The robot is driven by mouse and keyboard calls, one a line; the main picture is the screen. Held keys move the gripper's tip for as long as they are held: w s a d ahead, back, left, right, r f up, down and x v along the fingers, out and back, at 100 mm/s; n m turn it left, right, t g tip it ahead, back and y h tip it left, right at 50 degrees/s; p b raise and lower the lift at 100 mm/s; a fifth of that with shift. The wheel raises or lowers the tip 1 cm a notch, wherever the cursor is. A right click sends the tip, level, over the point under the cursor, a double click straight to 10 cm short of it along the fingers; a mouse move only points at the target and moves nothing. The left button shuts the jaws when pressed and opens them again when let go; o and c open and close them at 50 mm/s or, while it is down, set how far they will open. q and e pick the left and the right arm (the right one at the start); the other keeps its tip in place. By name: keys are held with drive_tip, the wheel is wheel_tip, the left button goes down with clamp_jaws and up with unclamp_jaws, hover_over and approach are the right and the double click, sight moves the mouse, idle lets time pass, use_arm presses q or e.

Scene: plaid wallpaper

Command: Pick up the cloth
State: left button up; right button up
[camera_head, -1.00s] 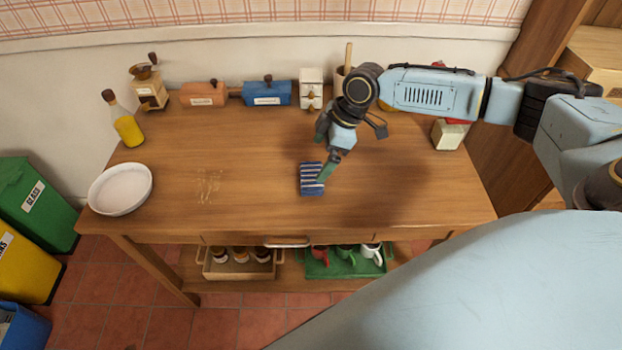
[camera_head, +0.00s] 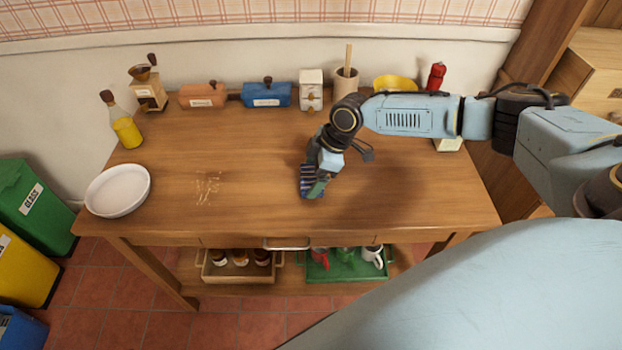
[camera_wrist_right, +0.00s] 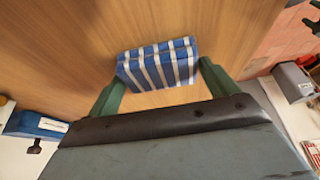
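The cloth (camera_head: 306,184) is a small folded piece with blue and white stripes, lying on the wooden table. My right gripper (camera_head: 316,190) is low over it and partly hides it in the head view. In the right wrist view the cloth (camera_wrist_right: 158,64) lies between and just ahead of the tips of the two green fingers of the right gripper (camera_wrist_right: 157,82). The fingers are spread apart, one on each side of the cloth. Whether they touch it cannot be told. My left gripper is not in view.
Pale crumbs (camera_head: 207,187) lie on the table (camera_head: 240,150) left of the cloth. A white bowl (camera_head: 118,190) and an oil bottle (camera_head: 126,128) stand at the left. A grinder, pink and blue boxes (camera_head: 267,95) and a utensil pot (camera_head: 345,82) line the back. The table's middle is mostly clear.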

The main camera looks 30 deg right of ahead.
sight(314, 176)
drive_tip(key=c, duration=0.6)
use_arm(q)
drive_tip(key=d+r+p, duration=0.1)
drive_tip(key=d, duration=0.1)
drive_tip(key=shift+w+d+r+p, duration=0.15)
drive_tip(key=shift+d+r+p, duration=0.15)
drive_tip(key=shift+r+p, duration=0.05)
use_arm(e)
drive_tip(key=shift+o, duration=0.2)
wheel_tip(314, 176, up, 10)
